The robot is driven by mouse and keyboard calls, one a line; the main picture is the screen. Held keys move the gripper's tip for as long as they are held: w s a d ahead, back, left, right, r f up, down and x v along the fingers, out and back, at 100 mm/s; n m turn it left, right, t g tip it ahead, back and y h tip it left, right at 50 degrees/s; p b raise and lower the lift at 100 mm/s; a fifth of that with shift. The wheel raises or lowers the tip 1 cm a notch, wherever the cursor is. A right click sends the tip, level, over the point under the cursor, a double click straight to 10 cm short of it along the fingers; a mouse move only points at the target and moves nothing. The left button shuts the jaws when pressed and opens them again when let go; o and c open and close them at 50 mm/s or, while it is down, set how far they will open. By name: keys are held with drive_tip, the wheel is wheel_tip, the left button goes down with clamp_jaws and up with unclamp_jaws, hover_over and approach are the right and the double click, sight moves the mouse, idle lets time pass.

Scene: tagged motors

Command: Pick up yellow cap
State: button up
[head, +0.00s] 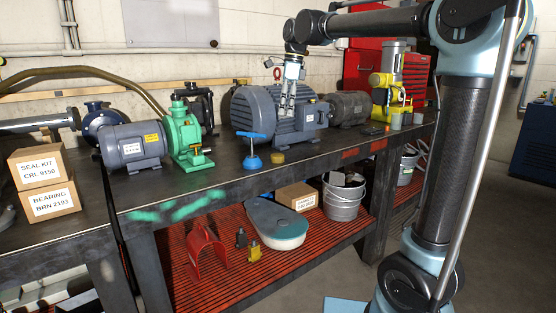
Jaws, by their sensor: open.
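A small round yellow cap (278,158) lies on the dark workbench top (228,179) near its front edge, just right of a blue piece with a T-shaped handle (252,160). My gripper (287,112) points down in front of the large grey-blue motor (258,105), above the cap and a little to its right in the picture. It is open and apart from the cap, with nothing seen between its fingers. The head view does not show how far the fingers are from the motor.
A green pump (182,135) with a grey motor (132,147) stands left. A yellow machine (390,85) and small cups (396,121) stand right. Two cardboard boxes (45,168) sit at far left. A lower red shelf (215,280) holds buckets and parts. The bench front right of the cap looks clear.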

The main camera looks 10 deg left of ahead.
sight(278, 154)
drive_tip(key=a+f, duration=0.1)
drive_tip(key=f, duration=0.4)
drive_tip(key=a+f, duration=0.1)
drive_tip(key=f, duration=0.5)
drive_tip(key=a+f, duration=0.1)
drive_tip(key=f, duration=0.5)
drive_tip(key=shift+s, duration=0.15)
drive_tip(key=c, duration=0.8)
